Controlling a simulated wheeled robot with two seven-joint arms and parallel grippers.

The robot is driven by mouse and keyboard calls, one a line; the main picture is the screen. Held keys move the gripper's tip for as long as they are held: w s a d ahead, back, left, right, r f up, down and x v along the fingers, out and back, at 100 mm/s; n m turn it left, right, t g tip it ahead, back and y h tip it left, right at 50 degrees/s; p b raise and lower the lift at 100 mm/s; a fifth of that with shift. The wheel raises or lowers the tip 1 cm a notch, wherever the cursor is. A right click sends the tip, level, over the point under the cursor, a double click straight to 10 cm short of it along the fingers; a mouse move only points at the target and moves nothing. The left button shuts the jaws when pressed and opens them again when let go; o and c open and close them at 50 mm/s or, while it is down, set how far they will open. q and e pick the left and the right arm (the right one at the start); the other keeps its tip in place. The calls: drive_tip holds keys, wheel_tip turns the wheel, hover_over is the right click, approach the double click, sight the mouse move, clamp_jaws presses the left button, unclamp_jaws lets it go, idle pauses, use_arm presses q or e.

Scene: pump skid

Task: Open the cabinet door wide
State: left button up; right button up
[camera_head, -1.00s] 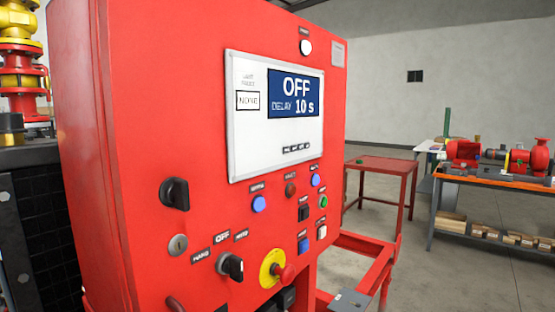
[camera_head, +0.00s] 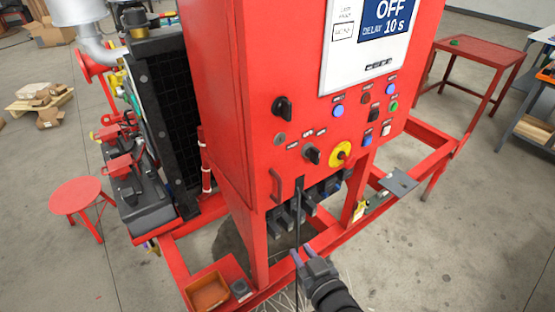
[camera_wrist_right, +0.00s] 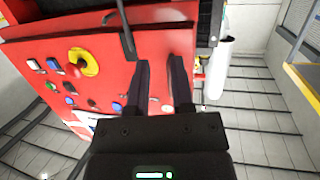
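The red cabinet (camera_head: 215,100) stands in the middle of the head view. Its front door (camera_head: 262,105) carries a display, switches and buttons and looks shut. A dark red handle (camera_head: 274,186) sits at the door's lower left, below a round lock (camera_head: 279,139). My right gripper (camera_head: 302,254) is below and in front of the handle, apart from it. In the right wrist view its two fingers (camera_wrist_right: 160,65) are apart with nothing held between them. The red panel (camera_wrist_right: 60,50) shows upside down beyond them. My left gripper is not in view.
A thin dark upright rod (camera_head: 299,215) stands close to my right gripper and right of the handle. Black parts hang under the cabinet. A red frame rail (camera_head: 330,240) runs below.

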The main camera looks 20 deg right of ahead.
sight(281, 193)
wheel_tip(281, 193, up, 9)
drive_tip(key=t+p, duration=0.1)
drive_tip(key=t, duration=0.1)
drive_tip(key=shift+y, duration=0.3)
drive_tip(key=w, duration=0.3)
drive_tip(key=w+a, duration=0.1)
drive_tip(key=w, duration=0.3)
drive_tip(key=w+a+b, duration=0.1)
drive_tip(key=w, duration=0.2)
drive_tip(key=shift+w+r, duration=0.1)
drive_tip(key=shift+w, duration=0.3)
clamp_jaws()
